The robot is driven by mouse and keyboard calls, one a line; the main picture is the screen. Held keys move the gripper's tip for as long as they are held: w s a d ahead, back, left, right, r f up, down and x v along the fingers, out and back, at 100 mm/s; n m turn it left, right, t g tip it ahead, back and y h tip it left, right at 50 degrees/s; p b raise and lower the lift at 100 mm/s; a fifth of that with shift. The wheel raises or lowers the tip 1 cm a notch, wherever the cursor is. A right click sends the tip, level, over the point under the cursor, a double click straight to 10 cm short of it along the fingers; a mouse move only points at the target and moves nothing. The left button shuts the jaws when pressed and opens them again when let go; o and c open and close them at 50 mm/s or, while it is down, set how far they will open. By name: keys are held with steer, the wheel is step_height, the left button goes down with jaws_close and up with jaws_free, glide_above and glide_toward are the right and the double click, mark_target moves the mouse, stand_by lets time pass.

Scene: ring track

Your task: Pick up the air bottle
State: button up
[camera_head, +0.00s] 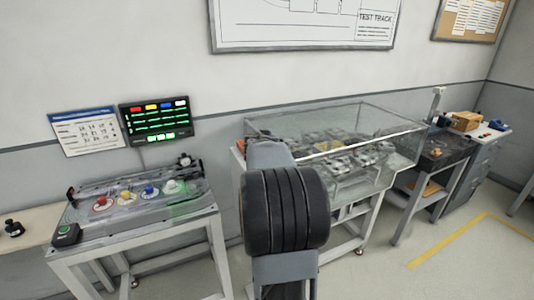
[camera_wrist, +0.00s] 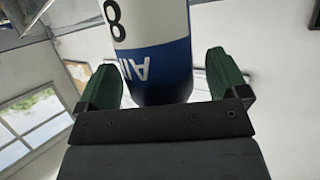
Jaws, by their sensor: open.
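The air bottle (camera_wrist: 160,62) fills the upper middle of the wrist view. It is white above and blue below, with a black "8" and white letters that read upside down. My gripper (camera_wrist: 162,68) is open, its two green fingers on either side of the bottle in the picture. A narrow gap shows at the right finger; at the left finger I cannot tell whether it touches. The bottle's upper end is out of frame, and its dark lower end is partly behind my gripper's bar. I do not see the bottle or the gripper fingers in the head view.
In the head view, a bench with coloured buttons (camera_head: 128,210) stands at left, below a lit screen (camera_head: 156,120). A glass-covered case (camera_head: 380,130) stands behind my arm. A dark side table (camera_head: 440,152) and a grey cabinet (camera_head: 487,150) stand right. Floor is clear at lower right.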

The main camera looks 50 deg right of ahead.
steer(key=shift+w+d+f, duration=0.1)
steer(key=shift+d, duration=0.1)
steer(key=shift+c, duration=0.2)
steer(key=c, duration=1.2)
